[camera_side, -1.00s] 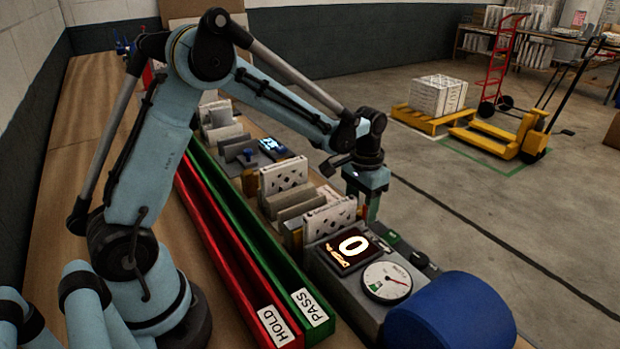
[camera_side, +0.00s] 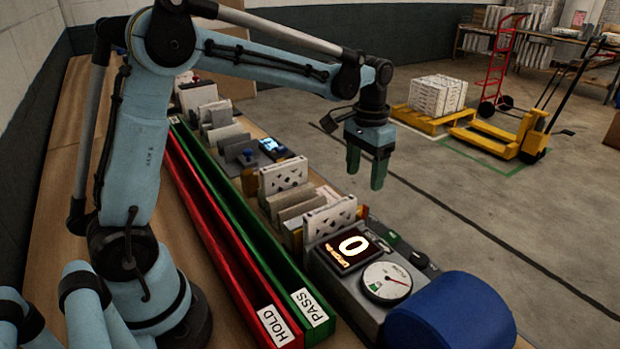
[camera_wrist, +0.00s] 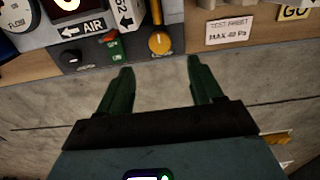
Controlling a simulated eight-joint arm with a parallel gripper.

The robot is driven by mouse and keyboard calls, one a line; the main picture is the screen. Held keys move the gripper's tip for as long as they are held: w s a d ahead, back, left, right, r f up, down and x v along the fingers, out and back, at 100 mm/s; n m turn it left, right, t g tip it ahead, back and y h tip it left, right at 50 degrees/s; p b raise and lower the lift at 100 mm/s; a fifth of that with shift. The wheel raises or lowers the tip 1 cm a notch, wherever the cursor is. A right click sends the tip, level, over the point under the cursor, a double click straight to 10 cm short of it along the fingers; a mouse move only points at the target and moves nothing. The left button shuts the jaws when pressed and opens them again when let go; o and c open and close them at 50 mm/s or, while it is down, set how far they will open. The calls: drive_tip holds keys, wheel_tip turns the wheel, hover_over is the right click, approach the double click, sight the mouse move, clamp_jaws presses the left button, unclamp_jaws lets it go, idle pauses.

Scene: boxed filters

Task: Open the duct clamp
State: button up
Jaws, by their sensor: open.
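My gripper (camera_side: 366,180) is open and empty, raised above the far side of the bench, with its green fingers pointing down. In the wrist view its two fingers (camera_wrist: 160,66) are spread apart below an orange round knob (camera_wrist: 160,42) with a white mark, and they do not appear to touch it. I cannot tell for sure whether this knob is the duct clamp. The grey test unit (camera_side: 345,291) carries a lit display (camera_side: 352,250) reading 0 and a round dial (camera_side: 387,280).
A red HOLD channel (camera_side: 215,235) and a green PASS channel (camera_side: 255,240) run along the bench. Several boxed filters (camera_side: 284,176) stand in a row beside them. In the wrist view, an AIR arrow label (camera_wrist: 85,28) and a black knob (camera_wrist: 70,60) are left of the orange knob.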

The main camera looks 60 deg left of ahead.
drive_tip(key=shift+r, duration=1.45)
drive_tip(key=s+t, duration=0.1)
drive_tip(key=s, duration=0.1)
drive_tip(key=s+d+r+t, duration=0.1)
drive_tip(key=s, duration=0.1)
drive_tip(key=s+r+t, duration=0.1)
drive_tip(key=s, duration=0.1)
drive_tip(key=shift+s+d+r, duration=0.15)
drive_tip(key=shift+s+d, duration=0.15)
drive_tip(key=shift+s, duration=0.1)
drive_tip(key=s+f+t, duration=0.1)
drive_tip(key=s, duration=0.1)
drive_tip(key=s+d+f+t, duration=0.1)
drive_tip(key=s, duration=0.2)
drive_tip(key=s+t, duration=0.1)
drive_tip(key=s, duration=0.1)
drive_tip(key=shift+s+d+f+t, duration=0.2)
drive_tip(key=shift+f+t, duration=0.1)
drive_tip(key=shift+f, duration=0.1)
drive_tip(key=shift+s+f+t, duration=0.3)
drive_tip(key=shift+s+f, duration=0.1)
drive_tip(key=shift+s, duration=0.05)
